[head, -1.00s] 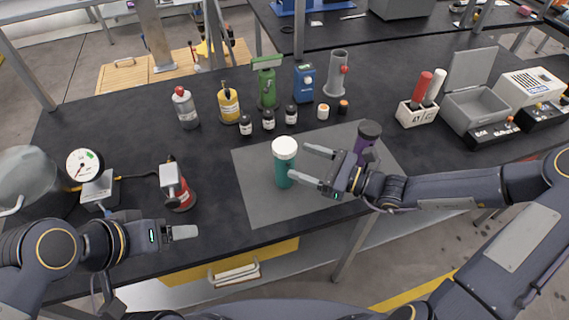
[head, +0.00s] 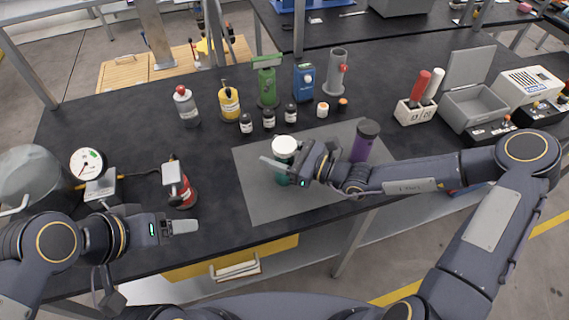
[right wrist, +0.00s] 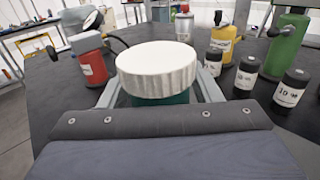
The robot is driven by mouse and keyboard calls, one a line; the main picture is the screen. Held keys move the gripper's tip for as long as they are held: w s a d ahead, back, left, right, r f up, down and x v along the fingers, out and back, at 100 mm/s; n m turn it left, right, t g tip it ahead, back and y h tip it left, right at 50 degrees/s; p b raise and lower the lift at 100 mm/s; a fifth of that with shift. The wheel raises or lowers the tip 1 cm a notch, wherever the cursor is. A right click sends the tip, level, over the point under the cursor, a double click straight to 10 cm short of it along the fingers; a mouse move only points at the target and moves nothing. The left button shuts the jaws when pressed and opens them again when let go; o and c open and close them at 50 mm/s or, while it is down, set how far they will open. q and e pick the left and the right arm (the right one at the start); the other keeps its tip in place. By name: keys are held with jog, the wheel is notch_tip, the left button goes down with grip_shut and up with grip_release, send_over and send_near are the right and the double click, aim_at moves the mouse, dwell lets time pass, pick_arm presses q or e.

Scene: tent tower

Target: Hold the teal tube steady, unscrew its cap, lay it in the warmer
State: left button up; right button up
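The teal tube (head: 283,180) with its white ribbed cap (head: 285,147) stands upright on the grey mat (head: 262,208). The cap also shows large in the right wrist view (right wrist: 158,70), seated on the tube. My right gripper (head: 277,172) is at the tube, just below the cap. In the right wrist view its fingers lie on either side of the tube, apart from it, so it looks open. My left gripper (head: 184,227) is over the front left of the bench, away from the tube; its finger gap is hidden. An open-lidded grey box (head: 474,107), seemingly the warmer, stands at the right.
A purple tube (head: 364,141) stands on the mat, close behind my right wrist. Several bottles line the back. A red bottle (head: 184,190) and a gauge (head: 87,163) are at the left.

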jog(key=c, duration=0.8)
jog(key=shift+r, duration=0.1)
jog(key=shift+r, duration=0.15)
notch_tip(320, 180, up, 2)
jog(key=shift+r+b, duration=0.1)
jog(key=shift+b, duration=0.25)
jog(key=s+r, duration=1)
jog(key=s, duration=0.4)
jog(key=shift+d+r, duration=0.15)
jog(key=shift+d, duration=0.05)
